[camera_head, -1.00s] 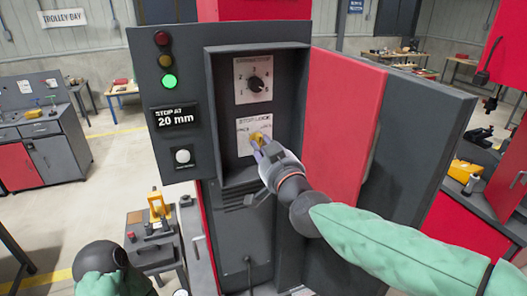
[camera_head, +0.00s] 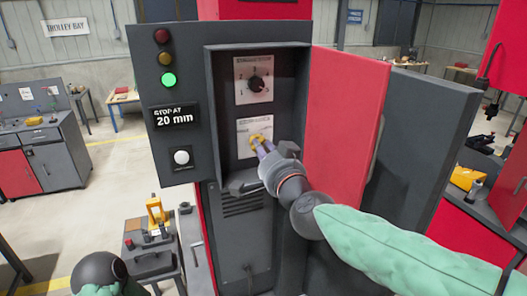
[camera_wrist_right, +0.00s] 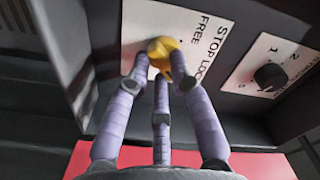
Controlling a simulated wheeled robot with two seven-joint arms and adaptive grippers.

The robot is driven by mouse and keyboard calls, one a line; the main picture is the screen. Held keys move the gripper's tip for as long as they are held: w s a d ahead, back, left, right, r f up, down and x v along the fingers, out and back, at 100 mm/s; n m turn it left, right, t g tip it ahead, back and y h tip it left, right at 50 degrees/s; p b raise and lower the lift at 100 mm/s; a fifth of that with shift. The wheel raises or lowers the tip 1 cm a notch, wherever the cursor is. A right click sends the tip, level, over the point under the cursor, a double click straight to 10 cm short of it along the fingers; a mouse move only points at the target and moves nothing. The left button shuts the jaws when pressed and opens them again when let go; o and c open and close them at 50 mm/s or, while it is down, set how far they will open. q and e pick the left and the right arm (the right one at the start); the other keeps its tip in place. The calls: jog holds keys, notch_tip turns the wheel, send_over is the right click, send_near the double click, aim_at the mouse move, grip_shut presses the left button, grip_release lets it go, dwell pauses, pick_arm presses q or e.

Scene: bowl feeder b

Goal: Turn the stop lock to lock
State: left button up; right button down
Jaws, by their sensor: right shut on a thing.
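The stop lock is a small yellow knob (camera_head: 258,138) on a white plate (camera_head: 244,127) in the recess of the dark grey cabinet. In the right wrist view the knob (camera_wrist_right: 164,54) sits beside the printed words STOP LOCK and FREE. My right gripper (camera_head: 264,147) is shut on the knob, its purple-grey fingers around it in the right wrist view (camera_wrist_right: 160,88). The fingers hide part of the knob, and I cannot tell exactly which mark it points to.
A black dial (camera_head: 256,84) sits above the stop lock. The recess walls and the open red door (camera_head: 345,115) flank my right arm. On the left of the cabinet are a lit green lamp (camera_head: 168,79), a 20 mm display (camera_head: 175,116) and a white button (camera_head: 181,157).

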dwell(0.4)
jog(key=c, duration=1.1)
grip_release()
jog(key=v, duration=1.2)
jog(key=shift+f, duration=0.1)
